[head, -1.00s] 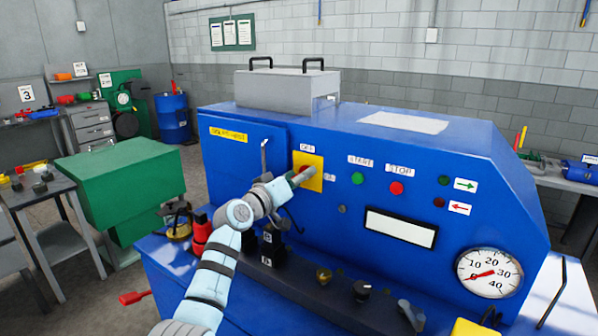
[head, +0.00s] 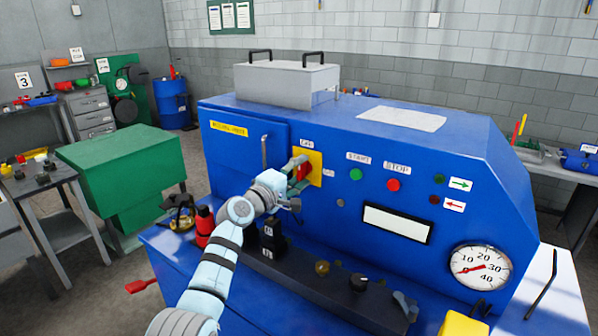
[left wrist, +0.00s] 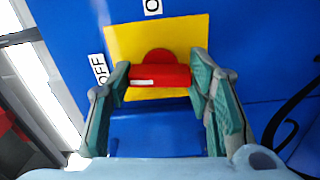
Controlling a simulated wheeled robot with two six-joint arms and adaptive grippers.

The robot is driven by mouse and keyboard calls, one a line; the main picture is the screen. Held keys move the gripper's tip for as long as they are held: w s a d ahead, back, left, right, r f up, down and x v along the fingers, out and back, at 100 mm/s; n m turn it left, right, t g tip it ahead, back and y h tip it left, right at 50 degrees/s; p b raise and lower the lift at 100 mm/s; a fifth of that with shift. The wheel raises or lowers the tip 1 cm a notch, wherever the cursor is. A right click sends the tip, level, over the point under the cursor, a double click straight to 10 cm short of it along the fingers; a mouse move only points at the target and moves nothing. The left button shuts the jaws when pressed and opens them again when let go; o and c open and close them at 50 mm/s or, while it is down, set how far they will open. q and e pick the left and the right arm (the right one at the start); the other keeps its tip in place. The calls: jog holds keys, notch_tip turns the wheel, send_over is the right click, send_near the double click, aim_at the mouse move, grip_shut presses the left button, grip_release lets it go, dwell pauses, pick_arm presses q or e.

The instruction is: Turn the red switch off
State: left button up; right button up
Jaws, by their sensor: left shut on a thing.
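The red switch (head: 303,171) sits on a yellow plate (head: 316,163) on the front of the blue machine (head: 360,150). In the left wrist view, its red bar handle (left wrist: 158,76) lies across the picture with a white mark on it. A label reading OFF (left wrist: 99,68) is left of the plate there; another label (left wrist: 152,6) is cut off at the top. My left gripper (head: 299,170) is at the switch. In the left wrist view its green-padded fingers (left wrist: 160,82) are shut on the two ends of the handle. My right gripper is not in view.
Green START (head: 355,174) and red STOP (head: 393,185) buttons are right of the switch. A door handle (head: 265,152) stands out to its left. A dark ledge (head: 300,282) with knobs lies below. A gauge (head: 480,267) is at the lower right.

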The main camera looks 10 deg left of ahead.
pick_arm(q)
jog(key=shift+f+n, duration=0.1)
jog(key=shift+n, duration=0.5)
jog(key=o, duration=1.1)
jog(key=shift+a, duration=0.1)
jog(key=shift+o, duration=0.2)
jog(key=shift+s, duration=0.1)
jog(key=v, duration=1.2)
jog(key=shift+f, duration=0.1)
